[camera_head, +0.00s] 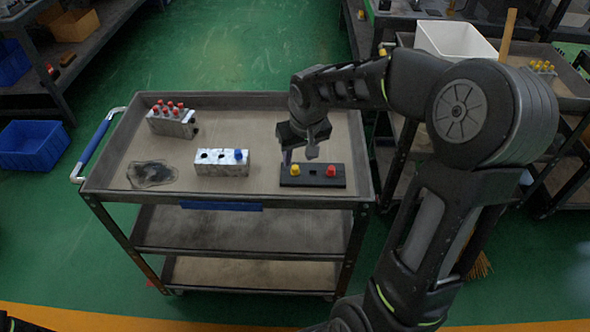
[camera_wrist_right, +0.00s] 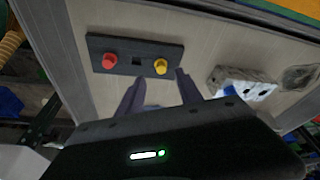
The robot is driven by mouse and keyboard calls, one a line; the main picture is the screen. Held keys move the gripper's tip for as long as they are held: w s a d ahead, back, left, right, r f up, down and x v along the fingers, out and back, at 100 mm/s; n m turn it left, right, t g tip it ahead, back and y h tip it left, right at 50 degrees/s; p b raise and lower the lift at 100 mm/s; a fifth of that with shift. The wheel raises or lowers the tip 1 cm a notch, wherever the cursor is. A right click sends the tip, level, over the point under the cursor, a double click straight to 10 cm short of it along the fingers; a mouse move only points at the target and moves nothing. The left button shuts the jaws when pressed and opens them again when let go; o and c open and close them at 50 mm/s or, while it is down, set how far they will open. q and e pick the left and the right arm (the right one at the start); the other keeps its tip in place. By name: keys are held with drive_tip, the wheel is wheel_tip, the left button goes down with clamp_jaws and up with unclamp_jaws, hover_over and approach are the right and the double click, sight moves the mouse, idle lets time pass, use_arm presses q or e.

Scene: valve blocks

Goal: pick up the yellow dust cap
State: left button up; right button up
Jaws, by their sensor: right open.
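The yellow dust cap (camera_head: 295,169) stands in the left part of a black holder (camera_head: 312,182) on the cart top. A red cap (camera_head: 331,170) stands at the holder's other end, with an empty square slot between them. My right gripper (camera_head: 299,155) is open and empty, just behind and above the yellow cap. In the right wrist view the yellow cap (camera_wrist_right: 160,66) lies just beyond the fingertips (camera_wrist_right: 160,78), nearer the right-hand finger. The gap between the fingers is empty. My left gripper is not in view.
A metal valve block (camera_head: 222,165) with a blue cap (camera_head: 239,155) stands left of the holder. Another block with several red caps (camera_head: 172,118) is at the back left. The cart's raised rim (camera_head: 230,199) runs in front.

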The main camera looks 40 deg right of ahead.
sight(295, 167)
drive_tip(key=x, duration=0.5)
drive_tip(key=shift+a, duration=0.15)
idle(0.3)
clamp_jaws()
